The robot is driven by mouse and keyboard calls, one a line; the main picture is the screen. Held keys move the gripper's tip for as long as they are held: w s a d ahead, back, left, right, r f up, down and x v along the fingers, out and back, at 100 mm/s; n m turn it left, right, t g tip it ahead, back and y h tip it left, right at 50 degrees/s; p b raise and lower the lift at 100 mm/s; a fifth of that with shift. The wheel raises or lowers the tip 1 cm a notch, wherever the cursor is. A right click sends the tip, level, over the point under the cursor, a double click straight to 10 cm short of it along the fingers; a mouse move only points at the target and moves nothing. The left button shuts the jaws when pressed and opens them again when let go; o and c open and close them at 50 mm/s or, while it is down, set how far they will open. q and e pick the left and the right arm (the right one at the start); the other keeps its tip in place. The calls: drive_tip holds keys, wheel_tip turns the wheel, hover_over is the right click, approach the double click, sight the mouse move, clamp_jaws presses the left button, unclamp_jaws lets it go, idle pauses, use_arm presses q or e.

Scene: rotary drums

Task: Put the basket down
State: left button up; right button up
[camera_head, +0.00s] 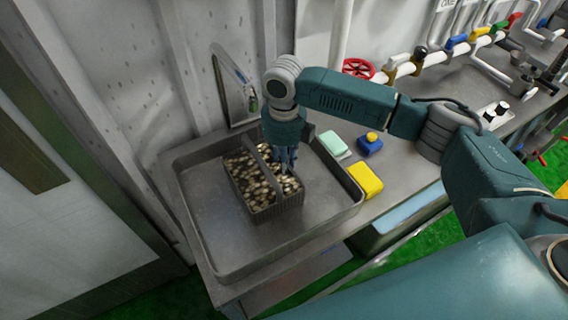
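The basket (275,205) is dark brown with a raised handle and is filled with pale, mottled lumps. It stands upright inside the grey metal sink tray (215,235), or just above its floor; I cannot tell if it touches. My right gripper (285,165) reaches down from above at the basket's handle. Its fingers overlap the handle and look closed around it, though the arm's end hides part of the grip. My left gripper is not in the view.
A mint-green block (333,143), a blue bottle with a yellow cap (369,144) and a yellow sponge (365,180) lie on the counter right of the sink. Pipes with coloured valves, including a red wheel (358,68), run along the wall.

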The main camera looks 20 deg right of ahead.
wheel_tip(320, 180, up, 12)
drive_tip(key=b, duration=0.3)
drive_tip(key=shift+f, duration=0.15)
